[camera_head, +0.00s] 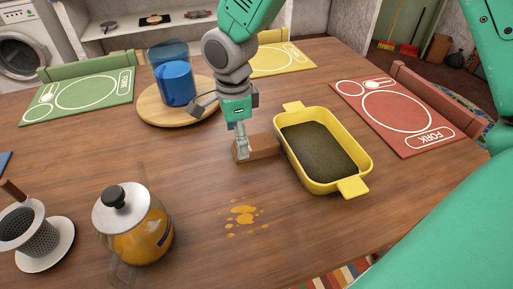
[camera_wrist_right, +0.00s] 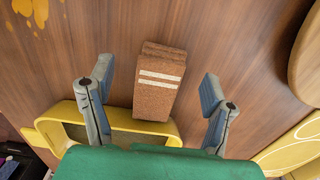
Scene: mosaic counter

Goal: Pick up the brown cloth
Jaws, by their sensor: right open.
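The brown cloth (camera_head: 264,147) is a folded, block-like bundle lying on the wooden table against the left side of the yellow dish. In the right wrist view the cloth (camera_wrist_right: 158,92) shows two pale stripes across its face. My right gripper (camera_head: 241,146) reaches down from above at the cloth's left end. In the wrist view the right gripper (camera_wrist_right: 158,84) is open, with one finger on each side of the cloth and a gap to both. How far the fingertips are above the table is hard to tell. My left gripper is not in view.
The yellow dish (camera_head: 361,158) stands close right of the cloth. A round wooden board (camera_head: 150,113) with blue cups (camera_head: 175,84) is behind left. An orange spill (camera_head: 242,213) and a glass teapot (camera_head: 137,232) are in front. A red placemat (camera_head: 385,126) lies right.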

